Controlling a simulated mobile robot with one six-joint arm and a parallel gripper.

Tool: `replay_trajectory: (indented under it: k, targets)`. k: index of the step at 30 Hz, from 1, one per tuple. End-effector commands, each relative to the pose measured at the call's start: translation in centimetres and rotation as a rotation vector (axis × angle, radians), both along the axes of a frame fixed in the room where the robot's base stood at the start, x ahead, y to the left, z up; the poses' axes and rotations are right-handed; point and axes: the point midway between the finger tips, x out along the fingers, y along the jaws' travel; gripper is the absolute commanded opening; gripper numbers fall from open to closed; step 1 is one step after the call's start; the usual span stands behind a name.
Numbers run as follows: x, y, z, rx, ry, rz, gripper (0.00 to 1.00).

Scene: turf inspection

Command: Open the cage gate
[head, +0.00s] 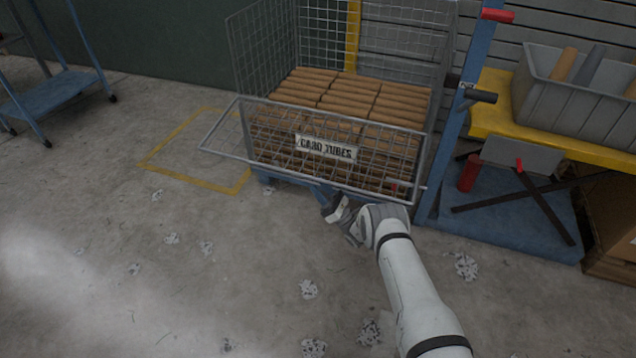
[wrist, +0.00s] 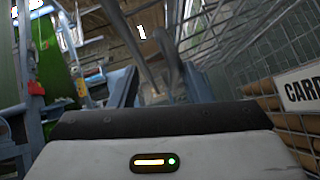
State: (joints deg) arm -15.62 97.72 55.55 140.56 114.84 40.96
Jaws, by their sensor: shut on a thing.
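The cage (head: 262,45) is a wire-mesh container filled with brown card tubes (head: 340,95). Its front gate (head: 222,148) is a mesh panel with a white "CARD TUBES" sign (head: 326,147). The gate stands at an angle to the cage, its left end jutting out past the left front corner. My gripper (head: 335,207) is low at the gate's near edge, shut on the gate; the exact grip point is not clear. In the wrist view the sign (wrist: 302,88) and mesh are at the right, and dark fingers (wrist: 155,60) reach forward.
A blue post (head: 455,120) with red and dark handles stands right of the cage. Beyond it, a yellow bench (head: 490,105) carries a grey bin (head: 570,100). A blue cart (head: 50,95) is at the far left. The floor at left is open, with a yellow outline (head: 175,174) and scattered scraps.

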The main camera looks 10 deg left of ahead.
Motion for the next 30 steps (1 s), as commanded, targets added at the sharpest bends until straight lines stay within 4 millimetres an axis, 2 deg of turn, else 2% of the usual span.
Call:
replay_trajectory:
  k: [30]
  targets:
    - [-1.0,-4.5,-4.6,0.0,0.001,0.001,0.34]
